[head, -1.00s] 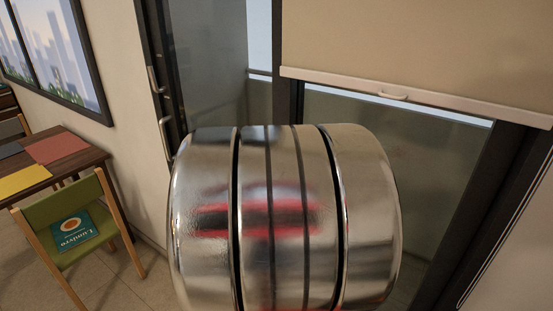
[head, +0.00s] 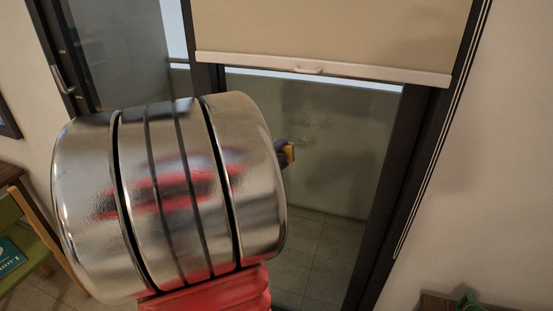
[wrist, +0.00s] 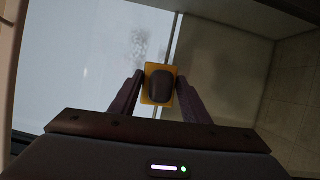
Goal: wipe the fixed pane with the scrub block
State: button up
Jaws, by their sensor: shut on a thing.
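The scrub block (wrist: 149,73) is yellow with a dark rounded back in the wrist view. My gripper (wrist: 160,84) is shut on it, one finger on each side. In the head view, only a small yellow part of the block (head: 290,153) shows past my arm, in front of the fixed pane (head: 335,170). The pane is a tall glass panel in a dark frame, under a lowered blind. Faint grey smudges (head: 312,125) mark it to the upper right of the block. In the wrist view, smudges (wrist: 138,48) lie just up and left of the block. I cannot tell whether block touches glass.
The beige blind (head: 330,35) covers the pane's top, with a white bottom bar (head: 308,68). A sliding door with a handle (head: 62,82) stands at left. A green chair (head: 35,245) is at far left. Plain wall (head: 480,160) lies right of the frame.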

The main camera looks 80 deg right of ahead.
aim_at(323, 142)
jog(key=shift+s+d, duration=0.15)
jog(key=shift+d, duration=1.2)
jog(key=shift+s+d, duration=0.1)
jog(key=shift+d, duration=1.2)
jog(key=shift+s+d, duration=0.1)
jog(key=shift+d, duration=0.95)
jog(key=shift+s, duration=0.1)
jog(key=shift+s+a, duration=0.15)
jog(key=shift+s, duration=0.8)
jog(key=shift+s+a, duration=0.15)
jog(key=shift+s, duration=0.8)
jog(key=shift+s, duration=0.1)
jog(key=shift+s, duration=1.9)
jog(key=shift+s+a, duration=0.2)
jog(key=shift+s, duration=0.8)
jog(key=shift+s+a, duration=0.15)
jog(key=shift+s, duration=0.85)
